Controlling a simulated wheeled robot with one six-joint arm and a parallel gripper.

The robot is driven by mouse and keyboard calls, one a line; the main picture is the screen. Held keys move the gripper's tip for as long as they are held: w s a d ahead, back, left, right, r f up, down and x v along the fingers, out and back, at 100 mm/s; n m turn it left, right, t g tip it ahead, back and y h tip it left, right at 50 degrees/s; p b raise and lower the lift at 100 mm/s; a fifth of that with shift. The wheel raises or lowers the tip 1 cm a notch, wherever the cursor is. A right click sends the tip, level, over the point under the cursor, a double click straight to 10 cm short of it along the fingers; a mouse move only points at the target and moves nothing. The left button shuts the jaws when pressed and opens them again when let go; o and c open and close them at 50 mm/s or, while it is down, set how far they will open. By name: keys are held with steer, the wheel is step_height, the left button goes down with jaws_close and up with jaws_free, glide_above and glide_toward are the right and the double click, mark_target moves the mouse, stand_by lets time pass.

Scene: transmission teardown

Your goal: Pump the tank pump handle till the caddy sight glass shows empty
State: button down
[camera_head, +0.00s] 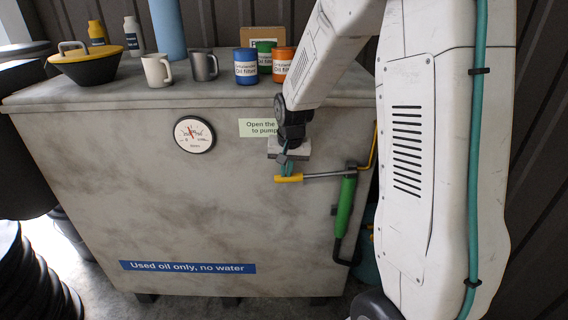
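The pump handle is a thin bar with a yellow grip (289,179), roughly level, on the front of the grey tank (150,215). The bar runs right to the green pump body (345,207), which stands upright at the tank's right side. My gripper (287,169) points down at the yellow grip, with its fingers at or just above it. I cannot tell whether the fingers are closed around it. No caddy sight glass can be made out. A teal rounded thing (369,250) low behind my arm is mostly hidden.
A round dial gauge (194,134), a pale green label (258,128) and a blue sign (187,267) are on the tank front. Mugs, cans, bottles and a funnel (85,64) stand on top. Black ribbed items (35,285) are at lower left. My arm blocks the right side.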

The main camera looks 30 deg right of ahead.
steer(key=shift+s+a+f, duration=0.1)
steer(key=shift+s+f, duration=0.1)
steer(key=shift+f, duration=0.35)
steer(key=w+a+v, duration=0.2)
steer(key=v, duration=1.2)
steer(key=shift+r, duration=0.45)
steer(key=shift+s, duration=0.1)
